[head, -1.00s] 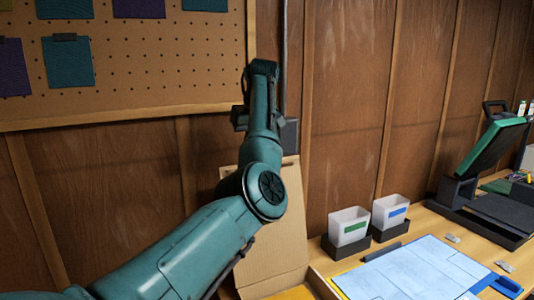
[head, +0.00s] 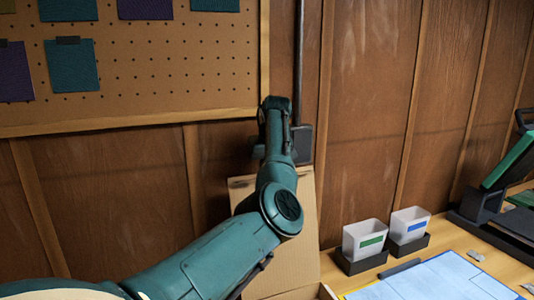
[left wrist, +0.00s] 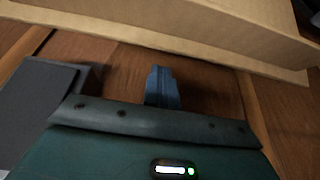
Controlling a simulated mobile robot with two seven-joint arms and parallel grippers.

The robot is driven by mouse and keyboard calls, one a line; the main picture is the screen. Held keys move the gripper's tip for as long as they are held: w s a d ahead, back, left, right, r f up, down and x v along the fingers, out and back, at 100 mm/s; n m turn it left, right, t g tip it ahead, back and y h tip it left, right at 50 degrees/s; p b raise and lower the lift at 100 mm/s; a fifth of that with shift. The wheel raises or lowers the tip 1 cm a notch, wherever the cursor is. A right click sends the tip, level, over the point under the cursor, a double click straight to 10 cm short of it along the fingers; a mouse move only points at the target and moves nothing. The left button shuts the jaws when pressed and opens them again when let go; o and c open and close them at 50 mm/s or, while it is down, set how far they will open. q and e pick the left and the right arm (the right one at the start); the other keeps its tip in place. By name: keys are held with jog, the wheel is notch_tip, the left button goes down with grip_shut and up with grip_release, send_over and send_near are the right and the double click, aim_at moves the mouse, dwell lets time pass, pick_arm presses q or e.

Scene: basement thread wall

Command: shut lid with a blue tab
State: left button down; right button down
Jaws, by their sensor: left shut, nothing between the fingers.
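A brown cardboard panel (head: 308,230), which looks like an upright open lid, stands against the wood wall behind my left arm. The arm covers much of it. Cardboard (left wrist: 200,28) also crosses the top of the left wrist view. My left gripper (left wrist: 163,72) shows there as bluish fingers, shut and empty, with their tips just below the cardboard edge; I cannot tell whether they touch it. In the head view my left fingers are hidden behind the arm. I cannot make out a blue tab on the cardboard. My right gripper is not in view.
Two white bins, one with a green label (head: 371,242) and one with a blue label (head: 409,226), stand in dark trays on the bench. A light-blue sheet (head: 440,280) lies in front. A green-topped press (head: 508,165) is at right. A dark wall box (head: 303,144) is beside my arm.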

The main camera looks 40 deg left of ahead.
pick_arm(q)
jog(key=d, duration=0.1)
jog(key=s+d, duration=0.1)
jog(key=d+r, duration=0.1)
jog(key=shift+s, duration=0.2)
jog(key=shift+f, duration=0.1)
dwell(0.3)
